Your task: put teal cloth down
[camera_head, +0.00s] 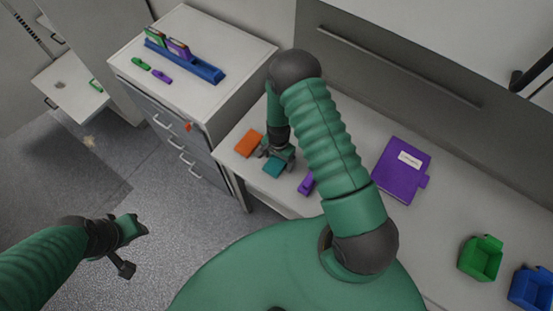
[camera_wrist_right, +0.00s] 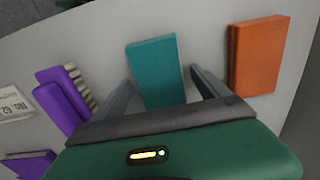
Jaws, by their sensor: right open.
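The teal cloth (camera_head: 274,168) lies flat on the light grey counter (camera_head: 340,165). In the right wrist view the teal cloth (camera_wrist_right: 155,72) sits between the spread fingers of my right gripper (camera_wrist_right: 165,90), with a gap on either side. My right gripper (camera_head: 277,157) is open at the cloth in the head view. An orange folded cloth (camera_head: 248,143) lies left of it; the orange cloth (camera_wrist_right: 258,56) is to the right in the wrist view. My left gripper (camera_head: 133,250) is open and empty over the floor.
A purple brush (camera_head: 307,184) lies right of the teal cloth; the brush (camera_wrist_right: 62,105) also shows in the wrist view. A purple binder (camera_head: 401,170), a green bin (camera_head: 481,260) and a blue bin (camera_head: 533,288) stand farther right. A drawer cabinet (camera_head: 215,100) carries a blue rack (camera_head: 185,62).

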